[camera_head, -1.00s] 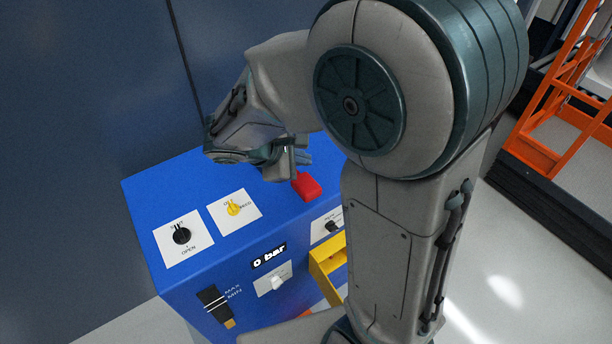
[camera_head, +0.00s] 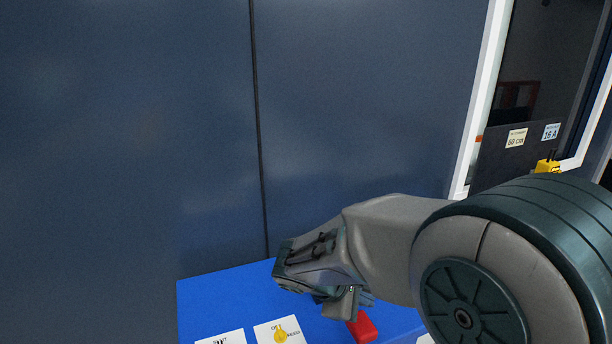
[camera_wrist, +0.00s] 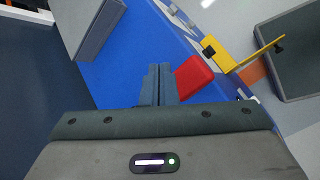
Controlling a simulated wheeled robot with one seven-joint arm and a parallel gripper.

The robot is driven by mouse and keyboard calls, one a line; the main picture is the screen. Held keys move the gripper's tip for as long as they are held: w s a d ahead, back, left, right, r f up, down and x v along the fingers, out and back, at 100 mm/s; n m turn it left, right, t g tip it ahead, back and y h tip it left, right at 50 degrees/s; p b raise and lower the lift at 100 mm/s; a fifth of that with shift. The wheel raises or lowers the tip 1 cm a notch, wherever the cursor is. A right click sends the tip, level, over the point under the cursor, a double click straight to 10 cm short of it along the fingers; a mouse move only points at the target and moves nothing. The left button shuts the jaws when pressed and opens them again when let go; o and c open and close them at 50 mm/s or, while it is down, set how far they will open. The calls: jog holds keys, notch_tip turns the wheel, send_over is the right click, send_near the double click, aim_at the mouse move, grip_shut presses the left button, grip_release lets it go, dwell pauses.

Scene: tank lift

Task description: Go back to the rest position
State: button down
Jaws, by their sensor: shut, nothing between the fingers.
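My gripper (camera_wrist: 159,84) shows in the wrist view with its two fingers together and nothing between them. It is over the blue top of the control box (camera_wrist: 150,40), just left of a red block-shaped part (camera_wrist: 193,77). I cannot tell whether it touches that part. In the head view my gripper (camera_head: 350,303) is low in the picture, partly hidden behind my wrist, above the blue box (camera_head: 225,293) and beside the red part (camera_head: 362,327). My arm reaches in from the lower right and is bent.
A yellow knob (camera_head: 281,335) on a white plate sits on the box top. A dark blue wall (camera_head: 350,110) stands behind the box. A yellow bracket (camera_wrist: 222,56) with a black knob projects beside the box in the wrist view. A framed dark panel with labels (camera_head: 516,138) is at the right.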

jog(key=s+r+m+y, duration=0.3)
jog(key=s+m+y, duration=0.5)
jog(key=s+m, duration=0.4)
jog(key=shift+s+d+r+m, duration=0.25)
jog(key=shift+s+m, duration=0.15)
jog(key=shift+m, duration=0.2)
